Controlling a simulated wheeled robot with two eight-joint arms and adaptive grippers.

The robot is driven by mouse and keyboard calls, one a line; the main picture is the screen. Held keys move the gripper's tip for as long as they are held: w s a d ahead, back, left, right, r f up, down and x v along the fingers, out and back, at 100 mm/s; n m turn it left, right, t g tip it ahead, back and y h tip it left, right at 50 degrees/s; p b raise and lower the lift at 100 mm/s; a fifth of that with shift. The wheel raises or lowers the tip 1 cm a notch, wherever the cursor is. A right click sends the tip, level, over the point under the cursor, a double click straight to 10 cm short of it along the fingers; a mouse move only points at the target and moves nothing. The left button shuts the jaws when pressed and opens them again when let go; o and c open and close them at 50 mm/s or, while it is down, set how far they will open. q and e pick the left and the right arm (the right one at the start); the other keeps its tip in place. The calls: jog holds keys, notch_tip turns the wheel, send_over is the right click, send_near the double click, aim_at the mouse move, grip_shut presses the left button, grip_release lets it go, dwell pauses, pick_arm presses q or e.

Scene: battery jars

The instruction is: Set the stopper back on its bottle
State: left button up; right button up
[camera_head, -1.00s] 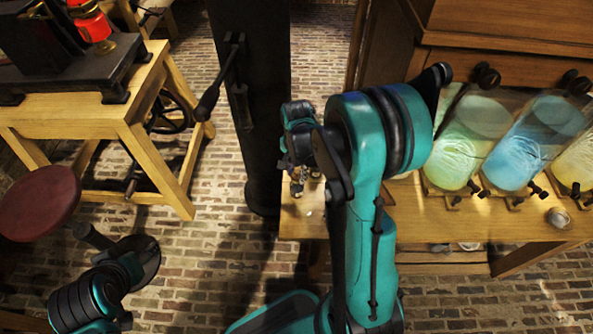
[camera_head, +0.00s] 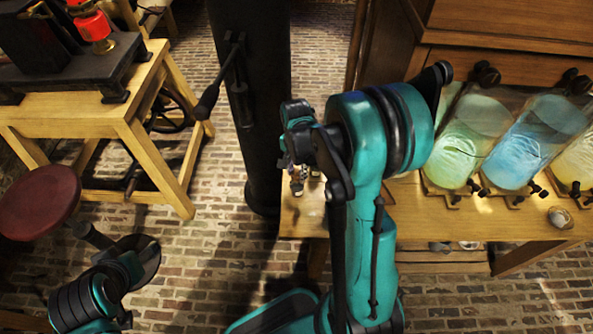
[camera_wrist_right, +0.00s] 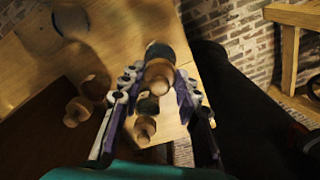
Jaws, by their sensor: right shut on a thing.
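My right gripper (camera_wrist_right: 158,82) is shut on a tan wooden stopper (camera_wrist_right: 158,74), seen between its two fingers in the right wrist view. A dark rounded shape (camera_wrist_right: 158,50) lies just beyond the stopper; I cannot tell whether they touch. A small dark bottle with a wooden knob (camera_wrist_right: 145,125) shows just below, between the fingers. In the head view my right gripper (camera_head: 297,160) is over the left end of the wooden bench (camera_head: 430,225), mostly hidden by my arm. Small bottles (camera_head: 298,184) show beneath it. My left gripper is outside the frame.
A dark column (camera_head: 255,120) stands left of the bench. A red stool (camera_head: 38,202) is at left.

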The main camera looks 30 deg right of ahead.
aim_at(296, 170)
jog(key=shift+f+b, duration=0.6)
jog(key=shift+f, duration=0.05)
dwell(0.4)
jog(key=o, duration=0.5)
jog(key=shift+r, duration=0.15)
notch_tip(296, 170, up, 11)
jog(key=p, duration=0.8)
dwell(0.4)
